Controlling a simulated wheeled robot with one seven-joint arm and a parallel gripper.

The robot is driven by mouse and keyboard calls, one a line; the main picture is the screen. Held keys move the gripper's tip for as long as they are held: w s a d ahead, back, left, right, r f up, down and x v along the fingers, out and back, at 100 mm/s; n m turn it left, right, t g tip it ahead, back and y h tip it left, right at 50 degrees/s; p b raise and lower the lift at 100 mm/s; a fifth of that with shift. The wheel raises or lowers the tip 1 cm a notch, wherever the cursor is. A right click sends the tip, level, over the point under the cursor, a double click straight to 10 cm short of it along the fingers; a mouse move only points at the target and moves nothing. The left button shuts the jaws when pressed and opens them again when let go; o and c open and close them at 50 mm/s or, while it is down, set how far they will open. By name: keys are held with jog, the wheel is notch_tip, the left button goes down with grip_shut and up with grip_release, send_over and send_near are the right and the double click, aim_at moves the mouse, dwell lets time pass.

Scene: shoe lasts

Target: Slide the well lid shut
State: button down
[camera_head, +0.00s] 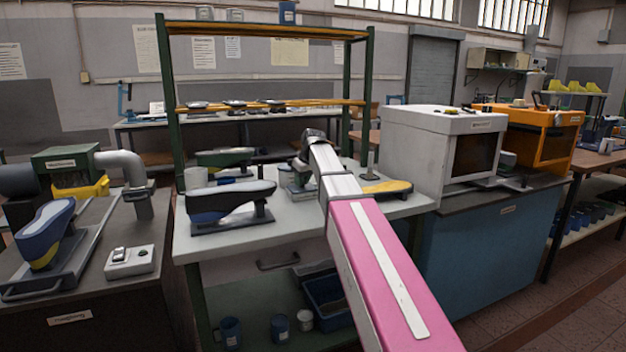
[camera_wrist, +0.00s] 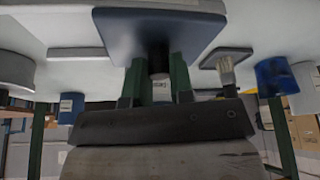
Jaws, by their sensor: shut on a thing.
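In the wrist view, my gripper (camera_wrist: 158,68) has its two green fingers against a dark blue, flat, square-edged piece (camera_wrist: 150,30). It looks shut on this piece, which may be the well lid. A small labelled container (camera_wrist: 160,88) shows between the fingers. In the head view, my pink and white arm reaches over the middle bench (camera_head: 285,212), and its dark wrist end (camera_head: 315,138) is above the back of the bench. The fingers and the piece they hold are hidden there. I cannot tell how far the well is covered.
A dark shoe last on a stand (camera_head: 230,203) is left of my arm, and a yellow-topped last (camera_head: 385,187) is right. The wrist view shows a brush (camera_wrist: 227,72) and a blue cup (camera_wrist: 272,76). A green shelf post (camera_head: 165,100) and a white oven (camera_head: 420,140) flank the bench.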

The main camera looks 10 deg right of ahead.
jog(key=shift+a, duration=0.3)
jog(key=c, duration=1)
grip_release()
jog(key=shift+s+a, duration=0.1)
jog(key=v, duration=1.1)
jog(key=shift+s+f, duration=0.1)
